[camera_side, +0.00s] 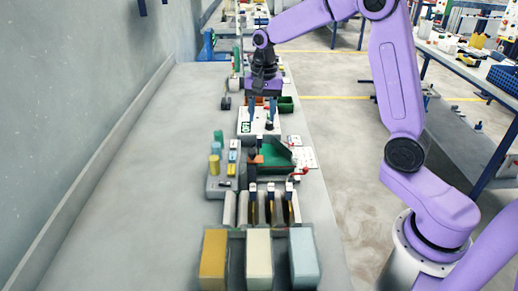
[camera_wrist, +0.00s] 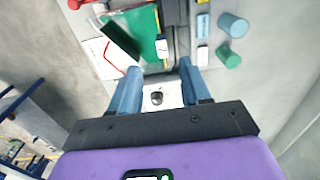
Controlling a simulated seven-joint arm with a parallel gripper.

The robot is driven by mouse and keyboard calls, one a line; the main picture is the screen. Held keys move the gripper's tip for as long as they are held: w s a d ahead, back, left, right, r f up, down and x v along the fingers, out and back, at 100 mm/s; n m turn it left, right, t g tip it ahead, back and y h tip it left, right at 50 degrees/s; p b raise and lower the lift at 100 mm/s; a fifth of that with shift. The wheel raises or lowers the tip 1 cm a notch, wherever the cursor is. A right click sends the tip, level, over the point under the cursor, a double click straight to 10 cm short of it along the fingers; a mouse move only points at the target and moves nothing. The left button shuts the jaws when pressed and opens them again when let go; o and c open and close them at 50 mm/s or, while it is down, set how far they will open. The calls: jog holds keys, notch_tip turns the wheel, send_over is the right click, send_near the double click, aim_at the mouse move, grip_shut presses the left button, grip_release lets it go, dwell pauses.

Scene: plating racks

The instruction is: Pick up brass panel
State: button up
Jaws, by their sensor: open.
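My gripper (camera_side: 263,112) hangs fingers-down over a white device in the side view, its two blue fingers apart with nothing between them. In the wrist view my gripper (camera_wrist: 160,72) also shows open and empty above the white device (camera_wrist: 160,95). Several thin upright panels with dark and golden edges (camera_side: 270,207) stand in a rack near the front of the bench. I cannot tell for sure which one is the brass panel. They are well apart from my gripper and do not show clearly in the wrist view.
Yellow (camera_side: 213,262), cream (camera_side: 258,262) and pale blue (camera_side: 303,260) blocks stand before the rack. A green tray (camera_side: 272,160) and several small cylinders (camera_side: 215,160) lie between rack and gripper. The bench (camera_side: 130,200) is clear on the left.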

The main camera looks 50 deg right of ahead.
aim_at(260, 136)
jog(key=f, duration=0.8)
jog(key=shift+w+a, duration=0.15)
jog(key=shift+a, duration=0.15)
grip_shut()
